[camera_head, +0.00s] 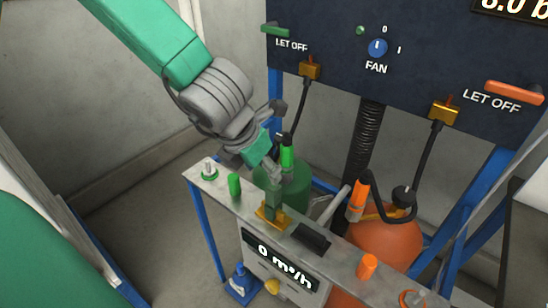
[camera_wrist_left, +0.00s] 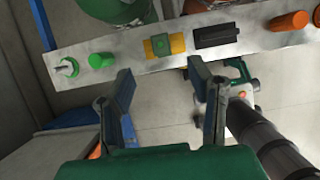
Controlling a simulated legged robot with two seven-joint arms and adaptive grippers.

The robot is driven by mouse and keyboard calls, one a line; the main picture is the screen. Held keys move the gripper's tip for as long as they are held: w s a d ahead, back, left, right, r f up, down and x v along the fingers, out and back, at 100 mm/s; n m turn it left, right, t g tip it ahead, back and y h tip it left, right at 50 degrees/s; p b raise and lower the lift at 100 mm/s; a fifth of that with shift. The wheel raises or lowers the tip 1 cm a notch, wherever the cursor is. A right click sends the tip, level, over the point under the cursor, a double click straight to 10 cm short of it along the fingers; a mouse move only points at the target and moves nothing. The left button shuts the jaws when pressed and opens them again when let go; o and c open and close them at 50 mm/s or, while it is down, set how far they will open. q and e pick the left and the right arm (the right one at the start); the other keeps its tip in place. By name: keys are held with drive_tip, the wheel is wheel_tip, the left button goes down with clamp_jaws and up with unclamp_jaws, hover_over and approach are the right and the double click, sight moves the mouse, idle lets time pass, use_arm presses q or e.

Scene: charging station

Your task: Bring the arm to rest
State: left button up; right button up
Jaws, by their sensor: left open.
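My left arm comes in from the upper left in the head view. Its left gripper (camera_head: 256,150) is above the left part of the metal shelf (camera_head: 330,257), close to the green-handled hose nozzle (camera_head: 287,157). Contact with the nozzle cannot be told from the head view. In the wrist view, the two fingers of the left gripper (camera_wrist_left: 160,88) are spread apart with nothing between them. The shelf (camera_wrist_left: 130,68) crosses the upper part of that view, beyond the fingertips. My right gripper is not seen.
A panel (camera_head: 410,50) with a fan knob (camera_head: 377,47) and levers stands behind. A green tank (camera_head: 318,205) and an orange tank (camera_head: 385,243) are behind the shelf. An orange nozzle (camera_head: 360,195) has a looping black hose. Green and orange pegs stand on the shelf.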

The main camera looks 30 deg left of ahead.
use_arm(q)
drive_tip(key=s+a+f+m+g+y, duration=0.1)
drive_tip(key=s+f+m, duration=0.3)
drive_tip(key=f+m, duration=0.55)
drive_tip(key=s+a+f+m+g+y, duration=0.1)
drive_tip(key=s+a+f+m, duration=0.15)
drive_tip(key=f+m, duration=0.65)
drive_tip(key=s+d+f+m+g, duration=0.1)
drive_tip(key=s+f+m, duration=0.3)
drive_tip(key=s+m, duration=0.2)
drive_tip(key=s+d+f+m+g+h+b, duration=0.1)
drive_tip(key=s+f+m, duration=0.3)
drive_tip(key=m, duration=0.7)
drive_tip(key=s+d, duration=0.1)
drive_tip(key=s, duration=0.1)
drive_tip(key=shift+s+h, duration=0.3)
drive_tip(key=shift+w, duration=0.15)
drive_tip(key=shift+o, duration=0.4)
